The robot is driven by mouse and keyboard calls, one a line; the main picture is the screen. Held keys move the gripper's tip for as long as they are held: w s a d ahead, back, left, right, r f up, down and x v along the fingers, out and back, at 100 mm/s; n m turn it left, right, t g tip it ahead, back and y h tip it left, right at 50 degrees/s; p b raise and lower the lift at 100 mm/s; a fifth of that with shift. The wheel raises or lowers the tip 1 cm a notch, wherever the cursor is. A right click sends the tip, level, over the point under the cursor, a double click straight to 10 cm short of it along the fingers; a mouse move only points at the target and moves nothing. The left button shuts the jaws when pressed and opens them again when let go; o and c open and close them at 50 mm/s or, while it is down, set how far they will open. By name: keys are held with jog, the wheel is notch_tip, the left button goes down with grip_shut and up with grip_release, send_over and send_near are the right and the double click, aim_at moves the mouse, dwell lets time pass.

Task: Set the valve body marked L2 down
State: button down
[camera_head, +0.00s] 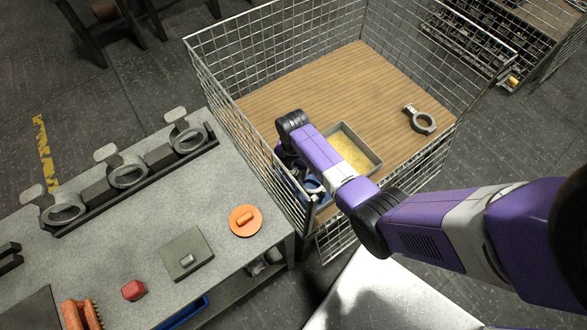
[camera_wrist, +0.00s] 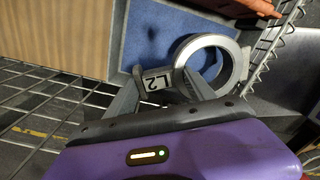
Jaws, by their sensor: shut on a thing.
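The valve body marked L2 (camera_wrist: 236,66) is a grey metal ring with a flat tag reading L2. My gripper (camera_wrist: 160,84) is shut on it at the tag end, one finger on each side. The ring is over a blue-floored tray (camera_wrist: 150,28) inside the wire cage; I cannot tell whether it touches the floor. In the head view, the ring (camera_head: 313,186) shows beside my purple arm over the blue tray (camera_head: 288,184). My arm hides the gripper and part of the tray there.
The wire cage (camera_head: 262,170) has mesh walls close to my gripper. Inside, a yellow-floored tray (camera_head: 375,163) and another ring casting (camera_head: 424,122) sit on the wooden floor (camera_head: 300,85). On the grey bench (camera_head: 150,215), several ring castings stand in a dark rack (camera_head: 135,190).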

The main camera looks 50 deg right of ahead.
jog(key=shift+w+r, duration=0.1)
jog(key=shift+r, duration=0.05)
jog(key=shift+d+f+b, duration=0.1)
jog(key=shift+f+b, duration=2.3)
jog(key=shift+f, duration=0.9)
jog(key=shift+f, duration=0.2)
jog(key=c, duration=0.5)
grip_release()
jog(key=shift+o, duration=1.2)
jog(key=shift+f, duration=0.15)
jog(key=shift+r+p, duration=0.75)
jog(key=shift+r, duration=3.25)
